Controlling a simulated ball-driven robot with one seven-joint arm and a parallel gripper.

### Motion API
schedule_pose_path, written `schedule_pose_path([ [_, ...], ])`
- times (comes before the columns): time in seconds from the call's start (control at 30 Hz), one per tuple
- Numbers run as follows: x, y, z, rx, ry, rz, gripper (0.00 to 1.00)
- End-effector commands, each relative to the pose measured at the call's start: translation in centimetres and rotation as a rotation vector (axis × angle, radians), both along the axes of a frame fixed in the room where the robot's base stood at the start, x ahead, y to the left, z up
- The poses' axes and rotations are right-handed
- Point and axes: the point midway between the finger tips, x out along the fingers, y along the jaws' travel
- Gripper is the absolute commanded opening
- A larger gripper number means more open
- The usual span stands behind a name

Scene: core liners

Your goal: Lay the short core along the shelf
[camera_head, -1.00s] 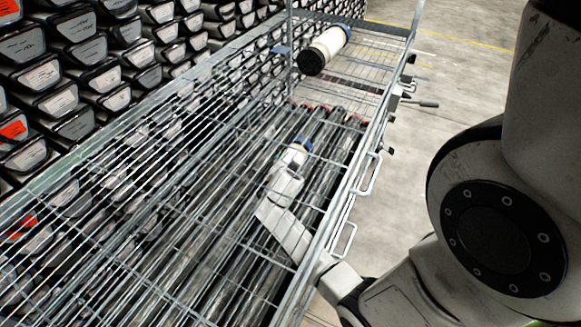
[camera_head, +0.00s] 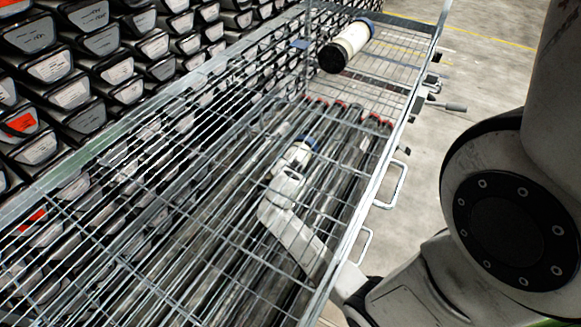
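A short pale core (camera_head: 354,40) with a black near end and a blue far end lies on the wire shelf (camera_head: 395,68) at the back of the rack. A second pale, blue-ended piece (camera_head: 298,154), which looks like another short core, shows through the wire mesh at the end of my arm. My gripper (camera_head: 287,178) is below the upper mesh, over long dark tubes. Its fingers are too small and covered by wires to tell whether they grip this piece.
Long dark core tubes (camera_head: 345,150) with red ends lie side by side below the mesh. The metal rack has side handles (camera_head: 390,186) on the right. Stacked labelled trays (camera_head: 50,65) fill the left. Concrete floor (camera_head: 465,75) is open at right.

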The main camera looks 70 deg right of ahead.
Motion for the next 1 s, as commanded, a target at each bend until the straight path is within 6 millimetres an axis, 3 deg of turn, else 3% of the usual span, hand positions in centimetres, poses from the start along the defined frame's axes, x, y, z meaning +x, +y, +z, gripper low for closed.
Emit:
schedule_pose_path([
  [0.1, 0.19, -0.18, 0.21, -0.008, -0.004, 0.002, 0.05],
  [0.13, 0.01, 0.0, -0.14, -0.001, -0.001, 0.001, 0.92],
  [0.2, 0.01, 0.0, -0.11, 0.0, 0.0, 0.0, 0.99],
  [1.0, 0.1, 0.23, -0.12, 0.0, 0.0, 0.002, 1.0],
])
